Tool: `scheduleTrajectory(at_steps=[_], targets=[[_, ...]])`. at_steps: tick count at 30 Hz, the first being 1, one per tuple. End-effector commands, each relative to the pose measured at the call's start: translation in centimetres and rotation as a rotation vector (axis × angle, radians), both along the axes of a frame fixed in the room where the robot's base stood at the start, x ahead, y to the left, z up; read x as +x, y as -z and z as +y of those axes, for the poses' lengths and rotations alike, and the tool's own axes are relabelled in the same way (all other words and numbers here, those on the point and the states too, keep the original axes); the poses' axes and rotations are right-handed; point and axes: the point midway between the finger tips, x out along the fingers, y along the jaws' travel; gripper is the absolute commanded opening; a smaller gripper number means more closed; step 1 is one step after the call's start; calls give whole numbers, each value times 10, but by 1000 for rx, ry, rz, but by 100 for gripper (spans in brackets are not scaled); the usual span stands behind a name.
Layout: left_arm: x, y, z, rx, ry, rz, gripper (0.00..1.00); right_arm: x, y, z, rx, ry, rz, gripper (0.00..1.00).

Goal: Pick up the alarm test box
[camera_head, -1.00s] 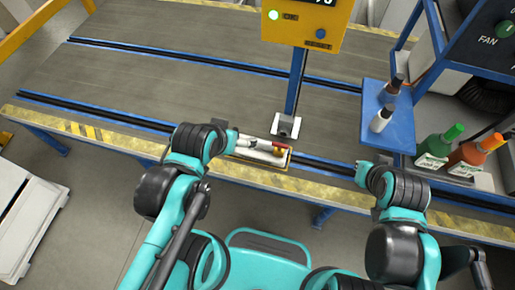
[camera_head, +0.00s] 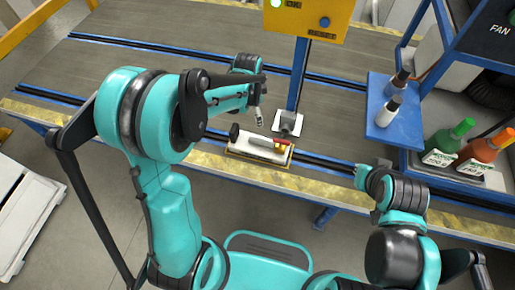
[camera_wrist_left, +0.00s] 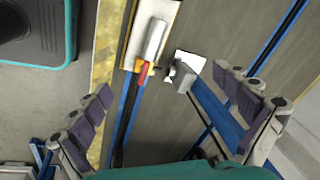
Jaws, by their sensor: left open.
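A white elongated object with a red end (camera_head: 262,147) lies in a shallow yellow-rimmed tray (camera_head: 265,161) at the table's front edge. It also shows at the top of the left wrist view (camera_wrist_left: 155,42). I cannot tell whether this is the alarm test box. A yellow box (camera_head: 300,22) with a green light and a blue button stands on a blue post behind it. My left gripper (camera_head: 259,116) is open and empty above the table, just behind the tray. Its spread fingers show in the left wrist view (camera_wrist_left: 168,104). My right gripper's fingers cannot be made out.
A blue shelf (camera_head: 384,142) with two small bottles stands right of the post. Green-capped (camera_head: 442,145) and orange-capped (camera_head: 486,150) bottles stand farther right. The post base (camera_head: 288,122) is close to the left gripper. The table's left side is clear.

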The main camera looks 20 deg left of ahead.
Motion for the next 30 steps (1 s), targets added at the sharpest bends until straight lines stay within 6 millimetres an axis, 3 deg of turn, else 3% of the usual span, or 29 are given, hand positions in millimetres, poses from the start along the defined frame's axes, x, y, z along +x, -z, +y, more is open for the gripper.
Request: scheduleTrajectory(at_steps=[1,6,12,15,30], targets=[[13,28,-1,13,60,25,100,0,6,0,0,0,0,0],[39,115,-5,49,291,112,100,0,17,0,0,0,0,0],[47,197,-7,64,494,185,100,0,25,0,0,0,0,0],[46,218,-8,66,547,203,100,0,27,0,0,0,0,0],[47,275,-7,67,572,212,100,0,51,0,0,0,0,0]])
